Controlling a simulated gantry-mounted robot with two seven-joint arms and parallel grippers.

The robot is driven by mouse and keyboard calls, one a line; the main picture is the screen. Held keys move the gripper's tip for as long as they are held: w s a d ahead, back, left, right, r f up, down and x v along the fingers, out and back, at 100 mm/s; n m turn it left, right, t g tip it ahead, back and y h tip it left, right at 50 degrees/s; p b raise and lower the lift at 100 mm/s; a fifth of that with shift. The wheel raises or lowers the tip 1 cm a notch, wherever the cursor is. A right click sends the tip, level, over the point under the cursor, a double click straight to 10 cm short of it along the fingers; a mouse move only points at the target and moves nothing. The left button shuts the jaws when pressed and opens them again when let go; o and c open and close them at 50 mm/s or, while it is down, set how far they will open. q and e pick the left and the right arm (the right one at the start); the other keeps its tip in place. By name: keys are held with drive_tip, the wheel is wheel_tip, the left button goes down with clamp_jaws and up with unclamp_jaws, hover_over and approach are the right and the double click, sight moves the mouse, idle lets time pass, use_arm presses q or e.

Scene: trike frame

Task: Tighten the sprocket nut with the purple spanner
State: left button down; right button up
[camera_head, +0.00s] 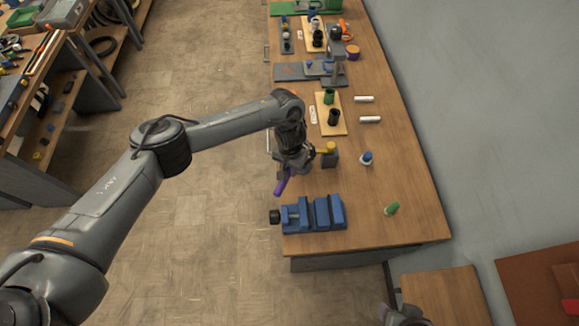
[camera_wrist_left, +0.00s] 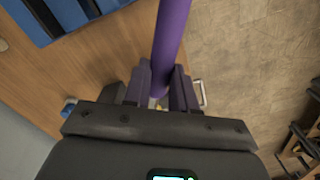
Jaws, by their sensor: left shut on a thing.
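My left gripper (camera_head: 284,172) is over the near left edge of the wooden bench. It is shut on the purple spanner (camera_head: 281,187). In the left wrist view the spanner's purple shaft (camera_wrist_left: 170,40) stands between the two fingers (camera_wrist_left: 160,92) and runs out past the top of the picture. A yellow-topped grey block (camera_head: 331,158) stands just right of the gripper. I cannot make out the sprocket nut for certain. A dark grey part of my right arm shows at the bottom edge of the head view; its jaws are not clear.
A blue vise (camera_head: 328,212) sits on the bench (camera_head: 411,218) just nearer than the spanner. A blue-topped piece (camera_head: 366,158) and a green cylinder (camera_head: 391,209) stand to the right. A board with dark cups (camera_head: 327,124) lies farther back. Open floor is left.

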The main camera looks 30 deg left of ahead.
use_arm(q)
drive_tip(key=shift+p, duration=0.85)
idle(0.9)
drive_tip(key=shift+f+b, duration=0.3)
drive_tip(key=shift+f, duration=0.25)
idle(0.5)
drive_tip(key=shift+f+b, duration=0.3)
drive_tip(key=shift+f, duration=0.25)
drive_tip(key=c, duration=1.5)
unclamp_jaws()
clamp_jaws()
